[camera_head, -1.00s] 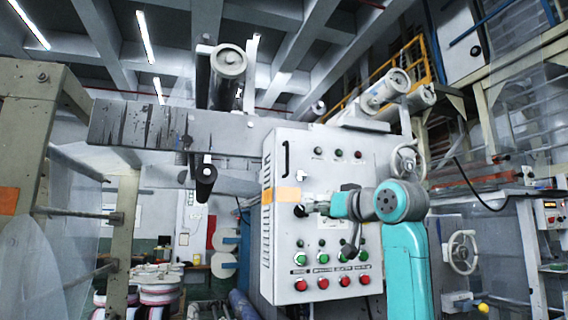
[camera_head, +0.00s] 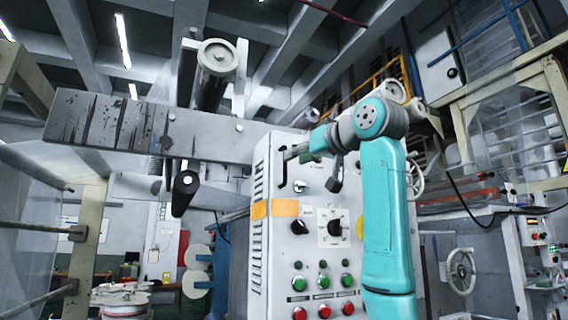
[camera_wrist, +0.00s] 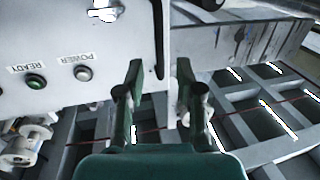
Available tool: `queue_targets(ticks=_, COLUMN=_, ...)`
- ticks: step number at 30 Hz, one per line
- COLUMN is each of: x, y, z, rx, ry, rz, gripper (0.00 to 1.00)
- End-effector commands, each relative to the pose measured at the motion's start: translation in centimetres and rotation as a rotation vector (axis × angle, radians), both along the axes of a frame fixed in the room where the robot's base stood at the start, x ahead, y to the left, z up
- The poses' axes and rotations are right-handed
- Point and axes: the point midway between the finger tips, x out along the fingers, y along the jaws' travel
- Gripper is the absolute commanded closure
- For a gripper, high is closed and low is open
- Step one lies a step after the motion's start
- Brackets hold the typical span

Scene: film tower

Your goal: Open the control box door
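The control box (camera_head: 322,185) is a pale upright cabinet with its front door shut. The black vertical door handle (camera_head: 283,168) is near the door's upper left edge. My gripper (camera_head: 291,153) is in front of the door at the handle's upper part. In the wrist view, which is upside down, my gripper (camera_wrist: 159,66) is open, with its two green fingers apart. The dark handle (camera_wrist: 158,42) shows between and beyond the fingertips. I cannot tell whether either finger touches it.
Rotary knobs (camera_head: 334,228) and rows of green and red buttons (camera_head: 324,284) are on the lower door. A scuffed grey beam (camera_head: 130,125) runs left behind the box. A handwheel (camera_head: 460,272) is at the right.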

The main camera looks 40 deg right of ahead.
Motion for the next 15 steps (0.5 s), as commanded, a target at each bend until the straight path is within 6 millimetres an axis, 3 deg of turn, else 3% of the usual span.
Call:
queue_targets(ticks=6, x=3.6, y=-0.2, z=-0.1, rx=0.0, ry=0.002, rz=0.002, gripper=0.64)
queue_targets(ticks=15, x=5.8, y=-0.5, z=0.0, rx=0.0, ry=0.0, rz=0.0, gripper=0.64)
